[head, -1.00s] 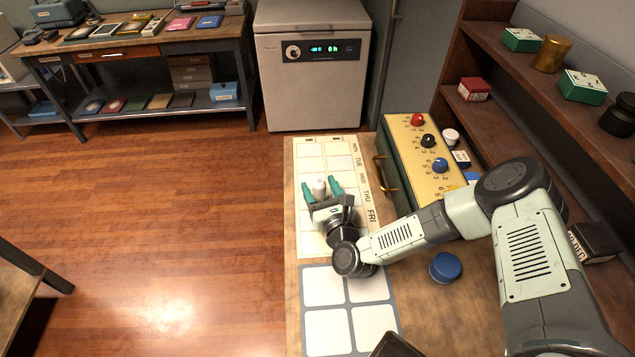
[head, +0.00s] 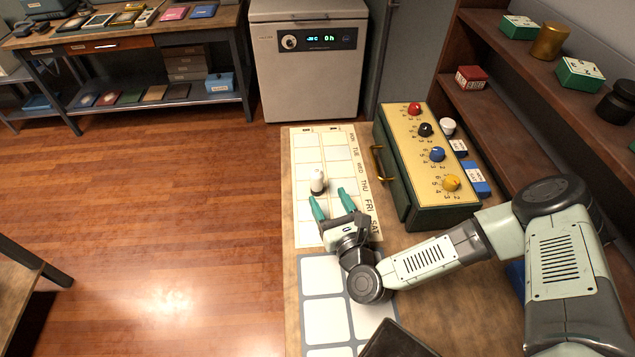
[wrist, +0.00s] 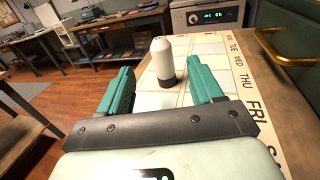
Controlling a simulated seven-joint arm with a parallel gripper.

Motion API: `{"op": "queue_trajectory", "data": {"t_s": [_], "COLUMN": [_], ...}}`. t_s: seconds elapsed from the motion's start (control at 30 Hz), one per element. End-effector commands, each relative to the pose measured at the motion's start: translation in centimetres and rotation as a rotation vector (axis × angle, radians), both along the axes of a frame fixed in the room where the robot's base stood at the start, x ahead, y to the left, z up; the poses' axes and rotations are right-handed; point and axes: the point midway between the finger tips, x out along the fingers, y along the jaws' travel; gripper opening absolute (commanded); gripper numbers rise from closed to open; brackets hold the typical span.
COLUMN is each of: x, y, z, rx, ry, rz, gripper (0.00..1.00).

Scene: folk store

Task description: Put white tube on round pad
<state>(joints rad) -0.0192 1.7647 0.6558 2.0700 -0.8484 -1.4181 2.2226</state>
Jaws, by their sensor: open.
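The white tube (head: 317,178) stands upright on the white weekday chart (head: 306,235). It has a dark base and a small dark mark on top. In the wrist view the tube (wrist: 163,60) stands ahead of my gripper, between the lines of its two green fingers. My gripper (head: 328,196) is open and empty, low over the chart. Its fingertips are just short of the tube on the near side and look apart from it. I cannot make out a round pad for certain; a blue patch (head: 515,272) shows partly behind my arm.
A green box with coloured knobs (head: 436,150) and a brass handle stands right of the chart. A grey mat with white squares (head: 322,275) lies nearer. Shelves (head: 500,80) rise at the right. The table's left edge is close to the chart.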

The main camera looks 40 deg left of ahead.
Motion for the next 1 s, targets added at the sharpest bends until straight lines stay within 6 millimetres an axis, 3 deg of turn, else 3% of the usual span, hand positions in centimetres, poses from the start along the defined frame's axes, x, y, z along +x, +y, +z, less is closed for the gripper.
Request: {"op": "queue_trajectory", "data": {"t_s": [0.3, 0.4, 0.53, 0.83, 1.0], "x": [0.5, 0.4, 0.4, 0.4, 2.1], "y": [3.7, 4.0, 4.0, 4.0, 5.5], "z": [5.0, 5.6, 3.9, -2.3, -2.1], "rx": [0.014, 0.002, -0.004, -0.002, 0.002], "ry": [0.0, 0.0, 0.0, -0.001, -0.002], "rz": [-0.247, -0.303, -0.319, -0.315, -0.316], "gripper": [0.65, 0.65, 0.65, 0.65, 0.65]}}
